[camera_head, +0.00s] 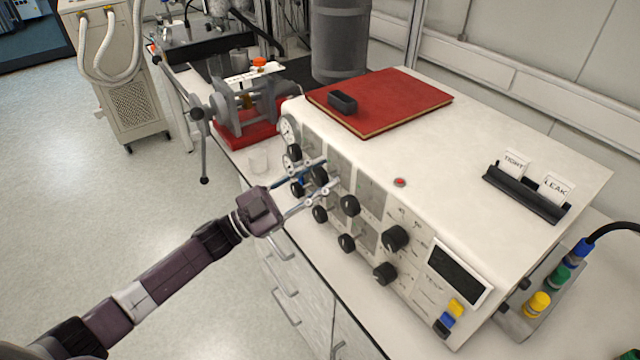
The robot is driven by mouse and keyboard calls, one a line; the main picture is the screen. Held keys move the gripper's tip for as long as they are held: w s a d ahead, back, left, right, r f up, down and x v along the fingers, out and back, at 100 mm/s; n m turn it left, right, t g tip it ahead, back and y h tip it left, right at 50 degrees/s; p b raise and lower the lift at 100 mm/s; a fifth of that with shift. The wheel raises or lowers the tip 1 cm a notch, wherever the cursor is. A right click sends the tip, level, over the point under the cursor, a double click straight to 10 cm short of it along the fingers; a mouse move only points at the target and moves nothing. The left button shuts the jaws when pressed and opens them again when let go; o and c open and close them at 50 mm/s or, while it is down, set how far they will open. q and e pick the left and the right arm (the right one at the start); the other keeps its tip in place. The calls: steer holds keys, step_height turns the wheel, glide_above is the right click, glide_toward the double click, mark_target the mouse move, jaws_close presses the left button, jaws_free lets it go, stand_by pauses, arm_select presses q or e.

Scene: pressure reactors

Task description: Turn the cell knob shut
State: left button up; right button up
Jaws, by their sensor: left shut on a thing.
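The white panel box (520,130) stands on the bench and has several black knobs on its sloping front. My left gripper (328,174) reaches in from the left, with its two slim fingers around a black knob (319,175) in the upper row. It is shut on that knob. The fingers partly hide the knob and the panel around it. I cannot read which knob is labelled as the cell knob. My right gripper is out of view.
Other knobs sit close by, such as one (350,205) to the right and one (320,213) below. A card holder (525,191) holds TIGHT and LEAK cards. A clamp reactor (240,105) stands behind left.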

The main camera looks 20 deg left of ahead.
arm_select(q)
steer(key=m, duration=0.2)
steer(key=m+g+b, duration=0.1)
steer(key=m, duration=0.1)
steer(key=shift+f+g+b, duration=0.15)
steer(key=shift+g+b, duration=0.15)
steer(key=m+g+b, duration=0.1)
steer(key=m, duration=0.2)
steer(key=shift+g+h, duration=0.3)
steer(key=m+g, duration=0.1)
steer(key=m, duration=0.2)
steer(key=shift+b, duration=0.35)
steer(key=shift+m+g+y, duration=0.4)
steer(key=shift+m+y, duration=0.1)
steer(key=shift+m, duration=0.9)
steer(key=o, duration=1.2)
